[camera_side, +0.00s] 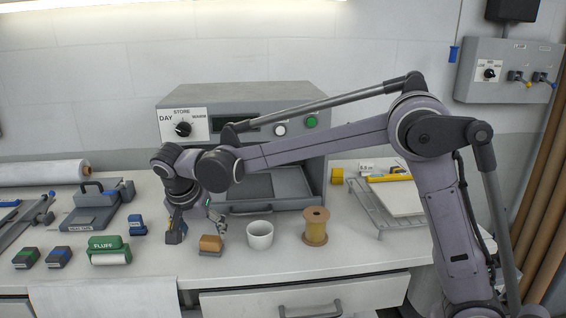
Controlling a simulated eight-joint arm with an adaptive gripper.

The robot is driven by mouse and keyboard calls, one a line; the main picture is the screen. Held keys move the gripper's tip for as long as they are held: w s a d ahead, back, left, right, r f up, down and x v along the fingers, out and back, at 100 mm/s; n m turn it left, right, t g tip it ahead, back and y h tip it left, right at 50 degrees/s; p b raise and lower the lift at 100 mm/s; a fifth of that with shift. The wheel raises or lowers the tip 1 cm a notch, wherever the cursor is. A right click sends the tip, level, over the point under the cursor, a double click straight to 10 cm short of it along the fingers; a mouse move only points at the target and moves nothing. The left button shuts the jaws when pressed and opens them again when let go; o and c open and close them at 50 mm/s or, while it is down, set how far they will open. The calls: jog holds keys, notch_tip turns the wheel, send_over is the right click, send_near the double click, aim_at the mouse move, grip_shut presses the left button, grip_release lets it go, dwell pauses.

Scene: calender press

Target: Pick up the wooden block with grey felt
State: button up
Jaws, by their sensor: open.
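The wooden block with grey felt (210,244) stands on the pale worktop, left of the white cup. Its upper part is tan wood and its lower part is grey. My gripper (197,229) points down at the worktop, just above and slightly left of the block in the picture. It is open and nothing shows between its fingers. The right finger comes down close by the block's upper right; I cannot tell whether they touch.
A white cup (260,235) and a spool (316,226) stand right of the block. A green fluff roller (108,250) and a small blue block (137,225) lie left. The grey press (290,95) with its open tray is behind. A wire rack (365,207) stands at right.

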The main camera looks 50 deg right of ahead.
aim_at(210, 239)
jog(key=shift+s+x, duration=0.15)
jog(key=shift+x, duration=1.2)
jog(key=shift+s+x, duration=0.15)
jog(key=shift+x, duration=1.15)
jog(key=shift+d, duration=0.15)
jog(key=shift+c, duration=0.4)
jog(key=c, duration=1.2)
